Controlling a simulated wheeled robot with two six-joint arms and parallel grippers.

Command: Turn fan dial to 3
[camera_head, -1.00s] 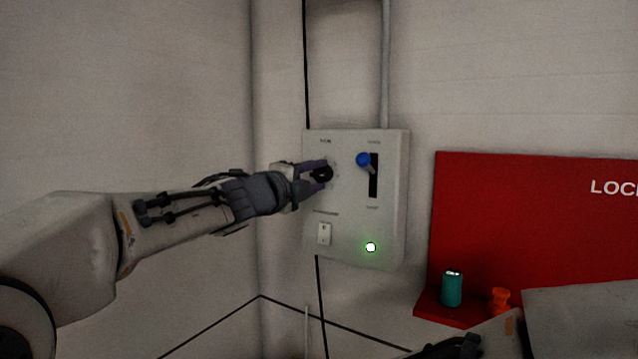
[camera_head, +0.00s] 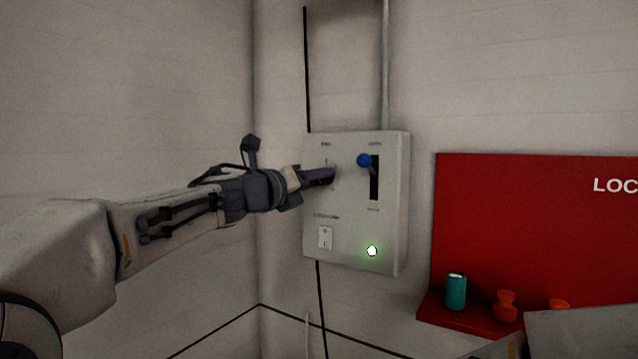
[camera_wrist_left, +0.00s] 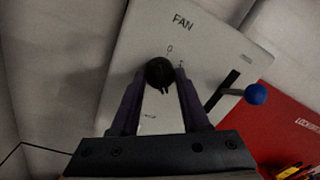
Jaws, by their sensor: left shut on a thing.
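The black fan dial (camera_wrist_left: 159,72) sits on the pale control panel (camera_wrist_left: 205,50) under the word FAN. A 0 shows just above the dial, and another mark, too blurred to read, is at its upper right. My left gripper (camera_wrist_left: 161,80) is shut on the dial, one finger on each side. In the head view my left gripper (camera_head: 325,175) reaches the upper left of the panel (camera_head: 345,225), and its fingers hide the dial. I cannot read which number the dial points to. My right gripper is out of view.
A blue-knobbed lever (camera_head: 364,160) stands close right of the dial, at the upper end of its slot. Below are a white rocker switch (camera_head: 325,237) and a lit green lamp (camera_head: 372,251). A red board (camera_head: 540,220) with a shelf holding small items is to the right.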

